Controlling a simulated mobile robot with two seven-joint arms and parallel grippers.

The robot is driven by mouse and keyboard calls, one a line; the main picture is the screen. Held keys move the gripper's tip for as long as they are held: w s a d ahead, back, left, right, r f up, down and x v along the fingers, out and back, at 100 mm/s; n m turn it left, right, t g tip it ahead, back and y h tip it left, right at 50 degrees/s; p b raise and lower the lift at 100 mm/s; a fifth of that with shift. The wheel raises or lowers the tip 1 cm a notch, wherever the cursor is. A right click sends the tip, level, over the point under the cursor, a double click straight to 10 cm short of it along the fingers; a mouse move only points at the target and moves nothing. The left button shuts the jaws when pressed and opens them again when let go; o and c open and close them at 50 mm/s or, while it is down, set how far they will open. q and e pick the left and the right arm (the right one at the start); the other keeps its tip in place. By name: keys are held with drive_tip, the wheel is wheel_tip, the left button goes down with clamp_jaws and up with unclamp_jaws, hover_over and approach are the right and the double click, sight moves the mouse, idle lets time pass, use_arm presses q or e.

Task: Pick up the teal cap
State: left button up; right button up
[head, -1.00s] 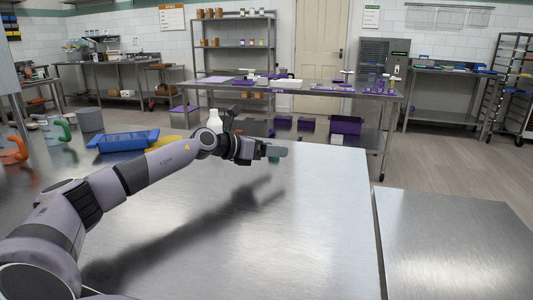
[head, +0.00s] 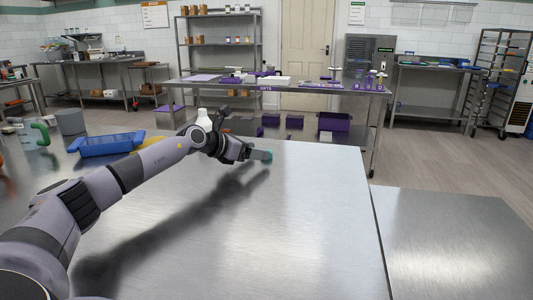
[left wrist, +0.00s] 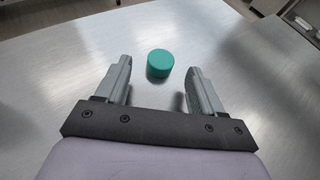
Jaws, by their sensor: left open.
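The teal cap (left wrist: 160,63) is a short round cylinder standing on the bare steel table (left wrist: 60,60). In the left wrist view it lies just beyond and between the two fingertips of my open left gripper (left wrist: 157,72), and neither finger touches it. In the head view my left gripper (head: 262,155) reaches to the far part of the table, and only a bit of the teal cap (head: 268,155) shows by the fingers. My right gripper is not in view.
A blue tray (head: 112,144) with something yellow (head: 150,142) beside it lies behind my left arm. A white bottle (head: 203,118) stands behind the wrist. A pitcher with a green handle (head: 40,133) and a grey container (head: 70,121) are at the left. The table's middle and right are clear.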

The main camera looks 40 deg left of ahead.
use_arm(q)
drive_tip(key=shift+x, duration=1.7)
drive_tip(key=shift+r, duration=0.1)
drive_tip(key=c, duration=1.1)
wheel_tip(320, 180, up, 20)
drive_tip(key=p, duration=0.3)
drive_tip(key=shift+p, duration=0.3)
